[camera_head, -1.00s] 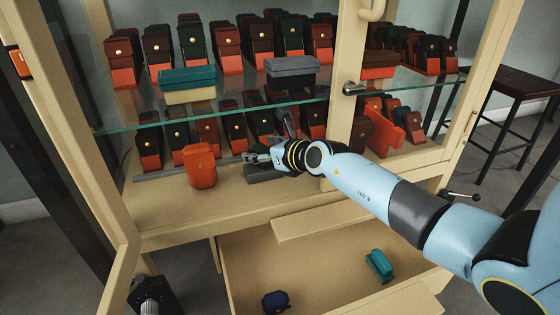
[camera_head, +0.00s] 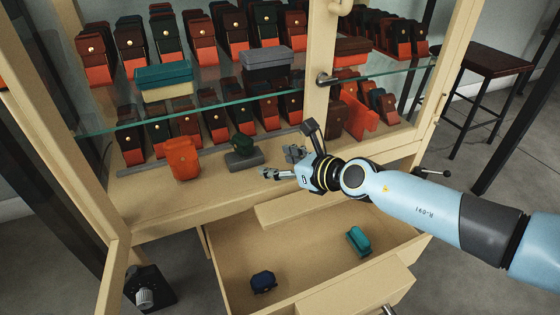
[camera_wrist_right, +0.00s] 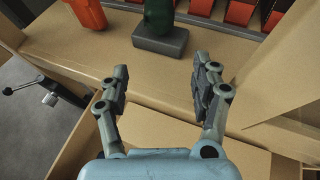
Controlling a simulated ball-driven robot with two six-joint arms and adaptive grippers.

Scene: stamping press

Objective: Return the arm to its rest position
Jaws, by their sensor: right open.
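My right gripper (camera_head: 282,164) is open and empty in front of the cabinet's lower shelf, above the pulled-out drawer. In the right wrist view its two fingers (camera_wrist_right: 160,88) stand apart with nothing between them. A dark green case (camera_head: 242,145) stands on a grey block (camera_head: 244,160) on the lower shelf, to the left of the gripper and apart from it. The green case (camera_wrist_right: 158,14) and its block (camera_wrist_right: 160,40) also show beyond the fingertips in the right wrist view. My left gripper is not in view.
An orange case (camera_head: 182,158) stands on the lower shelf. A glass shelf (camera_head: 220,98) above holds many cases. The open drawer (camera_head: 310,245) holds a teal case (camera_head: 358,241) and a navy case (camera_head: 263,281). A stool (camera_head: 490,62) stands at the right.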

